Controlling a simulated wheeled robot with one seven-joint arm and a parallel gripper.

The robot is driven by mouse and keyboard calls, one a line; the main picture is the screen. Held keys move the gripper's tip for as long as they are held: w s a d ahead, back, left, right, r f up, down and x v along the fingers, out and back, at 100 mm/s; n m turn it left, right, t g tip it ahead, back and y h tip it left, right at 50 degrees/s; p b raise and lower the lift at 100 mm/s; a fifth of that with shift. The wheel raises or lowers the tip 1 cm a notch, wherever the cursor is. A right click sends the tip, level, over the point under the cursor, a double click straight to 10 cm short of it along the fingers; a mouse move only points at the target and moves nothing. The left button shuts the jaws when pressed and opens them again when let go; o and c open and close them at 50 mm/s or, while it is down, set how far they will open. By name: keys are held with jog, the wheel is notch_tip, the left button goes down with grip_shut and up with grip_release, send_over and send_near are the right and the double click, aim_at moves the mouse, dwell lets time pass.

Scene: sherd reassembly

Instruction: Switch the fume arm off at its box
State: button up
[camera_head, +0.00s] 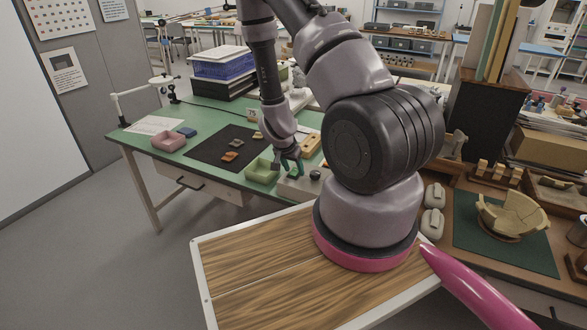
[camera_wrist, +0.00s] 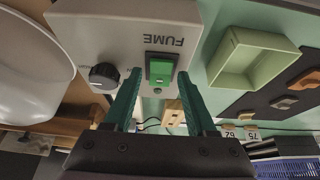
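The fume arm's box (camera_wrist: 115,25) is pale grey and marked FUME, upside down in the wrist view. On it are a green rocker switch (camera_wrist: 160,71) in a dark frame and a black knob (camera_wrist: 103,75). In the head view the box (camera_head: 298,189) sits at the green table's near edge, its knob (camera_head: 315,175) at the right. My gripper (camera_wrist: 159,76) is open and empty, its teal fingers apart on either side of the switch in the wrist view. In the head view my gripper (camera_head: 290,160) is over the box; whether it touches the box I cannot tell.
A light green tray (camera_head: 261,171) stands just left of the box. A wooden piece (camera_head: 311,145) lies behind the box. The brown bench at right holds a partly assembled bowl (camera_head: 513,214).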

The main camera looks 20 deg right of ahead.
jog(key=shift+r, duration=0.1)
jog(key=v, duration=1)
jog(key=shift+r, duration=0.3)
jog(key=shift+s+a, duration=0.1)
jog(key=shift+a, duration=0.05)
jog(key=a+r+n+t+y, duration=0.1)
jog(key=a+r+y, duration=0.25)
jog(key=r, duration=0.65)
jog(key=a+r+n+t+y, duration=0.15)
jog(key=a+r, duration=0.25)
jog(key=r, duration=0.7)
jog(key=s+r+n+t+y, duration=0.1)
jog(key=s+r+n, duration=0.2)
jog(key=s+r, duration=1.2)
notch_tip(320, 180, up, 3)
jog(key=shift+s+d+r+n+t, duration=0.1)
jog(key=shift+s+d+n+t, duration=0.15)
jog(key=shift+s+n+t, duration=0.1)
